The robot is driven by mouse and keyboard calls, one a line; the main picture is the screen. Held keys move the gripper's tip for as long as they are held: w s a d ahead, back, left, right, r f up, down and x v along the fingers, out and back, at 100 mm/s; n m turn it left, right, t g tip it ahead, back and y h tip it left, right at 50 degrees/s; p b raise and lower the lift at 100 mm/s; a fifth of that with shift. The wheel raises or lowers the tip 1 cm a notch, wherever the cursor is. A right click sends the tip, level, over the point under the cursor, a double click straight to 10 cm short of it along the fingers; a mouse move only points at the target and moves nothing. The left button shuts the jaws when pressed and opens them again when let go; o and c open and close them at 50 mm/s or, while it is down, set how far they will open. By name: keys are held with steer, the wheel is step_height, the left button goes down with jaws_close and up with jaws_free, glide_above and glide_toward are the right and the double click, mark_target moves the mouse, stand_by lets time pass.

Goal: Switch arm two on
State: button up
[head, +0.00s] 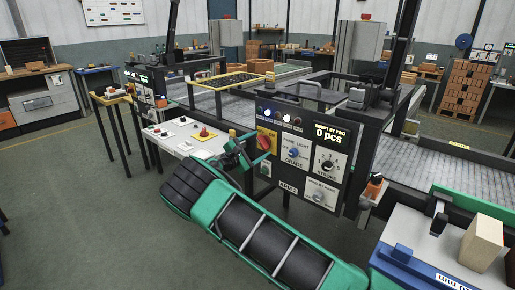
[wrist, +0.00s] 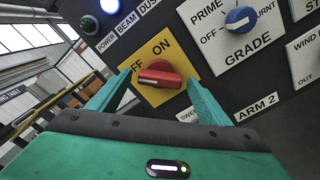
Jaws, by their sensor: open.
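The ARM 2 control panel (head: 300,165) stands ahead of me. On its left side is a yellow plate (wrist: 187,60) marked OFF and ON, with a red rotary switch (wrist: 160,76). The switch's handle lies roughly level in the wrist view, its left end near the OFF label. My gripper (head: 252,150) is open in front of the switch. In the wrist view its two green fingers stand on either side of the switch, apart from the handle as far as I can see. The head view partly hides the plate behind my gripper.
The blue GRADE knob (wrist: 240,19) is right of the yellow plate. Small lamps (head: 277,115) line the panel above. A white control desk (head: 190,138) with a red button stands left. A conveyor (head: 440,165) runs behind, and a pale block (head: 482,243) is at right front.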

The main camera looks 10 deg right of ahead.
steer(key=c, duration=1)
steer(key=shift+c, duration=0.2)
steer(key=shift+m, duration=0.3)
steer(key=m, duration=0.4)
steer(key=shift+f, duration=0.1)
steer(key=m, duration=0.5)
steer(key=shift+s+f, duration=0.1)
steer(key=m, duration=0.4)
steer(key=shift+f, duration=0.15)
steer(key=shift+m, duration=2.1)
steer(key=shift+f, duration=0.1)
